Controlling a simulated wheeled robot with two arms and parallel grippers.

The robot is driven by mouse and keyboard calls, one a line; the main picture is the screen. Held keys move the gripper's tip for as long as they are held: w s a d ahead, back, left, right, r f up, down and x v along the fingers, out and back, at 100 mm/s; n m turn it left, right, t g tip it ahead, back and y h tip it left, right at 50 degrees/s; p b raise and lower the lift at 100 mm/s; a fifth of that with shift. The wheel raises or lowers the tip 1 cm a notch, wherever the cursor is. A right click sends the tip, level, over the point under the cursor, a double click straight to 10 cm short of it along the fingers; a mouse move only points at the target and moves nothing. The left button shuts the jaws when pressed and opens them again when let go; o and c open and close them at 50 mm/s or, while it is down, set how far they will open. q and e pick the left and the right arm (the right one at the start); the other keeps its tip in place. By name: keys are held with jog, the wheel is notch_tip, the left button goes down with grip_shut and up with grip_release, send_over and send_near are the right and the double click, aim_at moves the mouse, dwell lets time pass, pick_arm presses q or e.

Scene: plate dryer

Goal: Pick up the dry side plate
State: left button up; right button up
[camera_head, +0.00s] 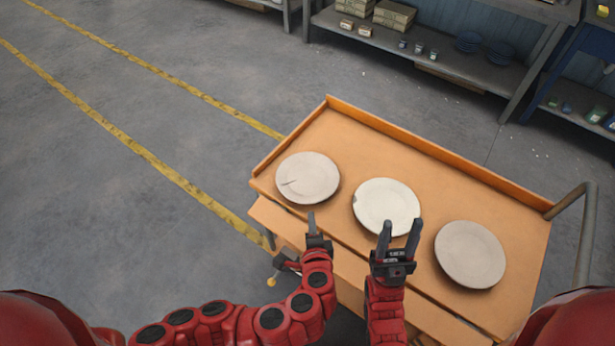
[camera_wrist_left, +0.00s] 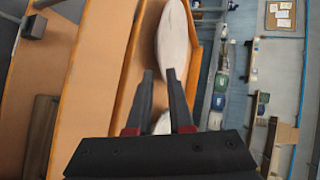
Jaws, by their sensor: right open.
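Three round plates lie in a row on an orange cart. The left plate (camera_head: 308,178) is pinkish grey with a dark crack line. The middle plate (camera_head: 384,200) is paler with a dark chip at its left rim. The right plate (camera_head: 470,255) is plain beige-grey. I cannot tell which is dry. My left gripper (camera_head: 312,222) is empty, just in front of the left plate; in the left wrist view its fingers (camera_wrist_left: 160,72) are apart, with a pale plate (camera_wrist_left: 173,40) beyond. My right gripper (camera_head: 401,228) is open and empty, at the middle plate's front edge, hiding a little of it.
The orange cart (camera_head: 340,130) has a raised back rim and a grey handle (camera_head: 586,235) at right. Shelves (camera_head: 440,62) with boxes and jars stand behind. Open grey floor with yellow lines (camera_head: 130,145) lies to the left.

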aim_at(309, 201)
pick_arm(q)
jog(key=p+x, duration=0.1)
jog(key=x, duration=0.3)
jog(key=shift+w+f, duration=0.1)
jog(key=shift+w, duration=0.25)
jog(key=shift+w+f+p, duration=0.15)
jog(key=shift+w+p, duration=0.2)
jog(key=shift+w, duration=0.15)
jog(key=p+x, duration=0.1)
jog(key=x, duration=0.2)
jog(key=shift+w+f, duration=0.4)
jog(key=shift+w, duration=0.1)
grip_shut()
dwell(0.5)
